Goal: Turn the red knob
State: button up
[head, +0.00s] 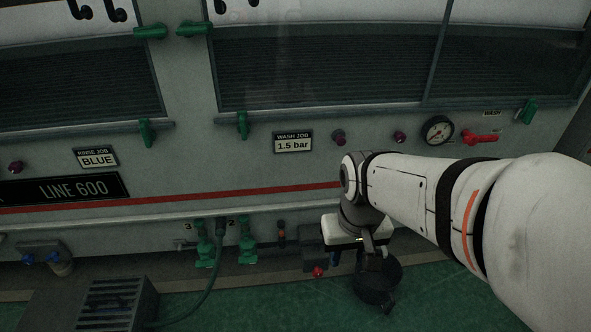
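A bright red lever-like knob (481,138) sits on the grey machine panel at the right, beside a round pressure gauge (438,130) and below a small WASH label. A small round red knob (318,271) also shows low on the machine, left of my gripper. My gripper (374,258) points down in front of the machine's lower edge, well below and left of the lever-like knob and apart from it. Its fingers are small and dark here, so I cannot tell whether they are open or shut.
Dark red buttons (400,137) dot the panel, and green latches (243,124) hold the windows. Green valves (247,243) and a hose stand low at the middle. A black round object (377,287) is by my gripper. A vented box (112,303) stands at lower left.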

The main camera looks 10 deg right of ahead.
aim_at(316, 272)
jog(key=z, duration=0.9)
jog(key=k, duration=1.5)
jog(key=u, duration=0.75)
jog(key=i, duration=1)
jog(key=u, duration=0.05)
